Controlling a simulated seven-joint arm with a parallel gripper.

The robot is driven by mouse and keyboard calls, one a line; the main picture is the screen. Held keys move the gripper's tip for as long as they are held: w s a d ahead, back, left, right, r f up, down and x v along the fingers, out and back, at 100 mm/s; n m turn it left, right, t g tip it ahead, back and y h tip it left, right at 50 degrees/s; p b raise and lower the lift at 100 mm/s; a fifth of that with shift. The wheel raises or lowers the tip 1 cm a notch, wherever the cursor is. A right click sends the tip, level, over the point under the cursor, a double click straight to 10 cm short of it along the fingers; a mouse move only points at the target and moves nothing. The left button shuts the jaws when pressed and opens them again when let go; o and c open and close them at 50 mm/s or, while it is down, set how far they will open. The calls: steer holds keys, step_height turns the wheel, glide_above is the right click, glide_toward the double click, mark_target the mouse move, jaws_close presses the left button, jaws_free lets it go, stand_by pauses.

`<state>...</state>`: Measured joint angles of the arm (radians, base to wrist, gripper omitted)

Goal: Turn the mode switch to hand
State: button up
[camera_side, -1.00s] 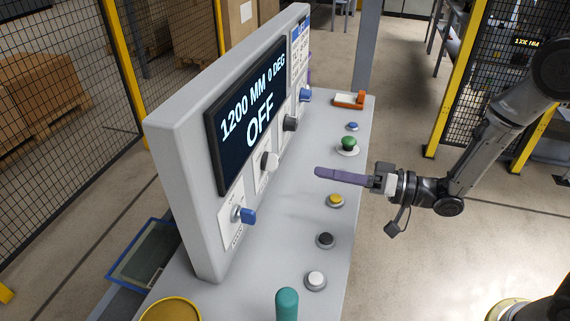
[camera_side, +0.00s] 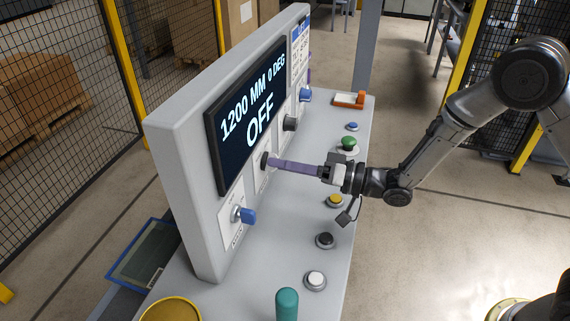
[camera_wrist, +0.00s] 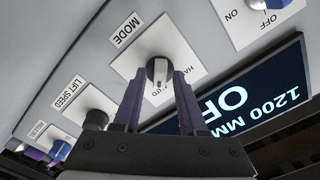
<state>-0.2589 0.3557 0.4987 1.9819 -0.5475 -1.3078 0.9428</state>
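The mode switch (camera_wrist: 160,70) is a pale knob on a white plate marked MODE, seen in the wrist view. In the side view the mode switch (camera_side: 264,160) is mostly hidden behind my fingertips. My gripper (camera_wrist: 159,74) has its two purple fingers apart, one on each side of the knob. A small gap seems to show between the knob and each tip. In the side view my gripper (camera_side: 272,161) reaches level across the desk to the panel. The position words on the plate are partly covered by the fingers and knob. The display (camera_side: 255,110) reads 1200 MM, 0 DEG, OFF.
The dark lift speed knob (camera_wrist: 96,119) sits beside the mode plate. A blue knob (camera_side: 247,216) is nearer the side camera, another blue knob (camera_side: 305,95) farther off. Green (camera_side: 348,144), yellow (camera_side: 335,201), black (camera_side: 325,240) and white (camera_side: 315,280) buttons stand on the desk below.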

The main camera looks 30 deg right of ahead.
jaws_close()
steer(key=shift+n, duration=8.9)
steer(key=shift+o, duration=1.1)
jaws_free()
steer(key=shift+d, duration=0.1)
